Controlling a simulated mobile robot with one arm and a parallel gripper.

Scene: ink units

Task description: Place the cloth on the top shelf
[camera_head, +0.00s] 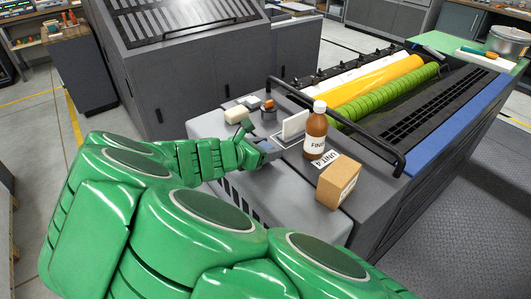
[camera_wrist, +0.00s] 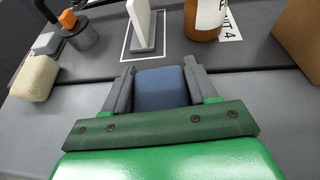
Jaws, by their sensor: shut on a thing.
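My gripper (camera_head: 264,148) reaches over the near edge of the grey ink unit. In the wrist view its two grey fingers (camera_wrist: 160,90) are shut on a blue block-like thing, seemingly the folded cloth (camera_wrist: 161,86). In the head view the cloth is mostly hidden by my gripper. A flat grey ledge (camera_head: 215,125) on the unit lies around and beyond the gripper; it also shows in the wrist view (camera_wrist: 105,50). I cannot tell whether the cloth touches it. No shelf is clearly marked as the top one.
On the ledge stand a beige sponge (camera_head: 237,114), a grey block (camera_head: 253,102), a dark pot (camera_head: 268,114), an upright white plate (camera_head: 294,124), a brown bottle (camera_head: 316,135) and a cardboard box (camera_head: 338,182). A black rail (camera_head: 350,132) and green roller (camera_head: 390,95) lie behind.

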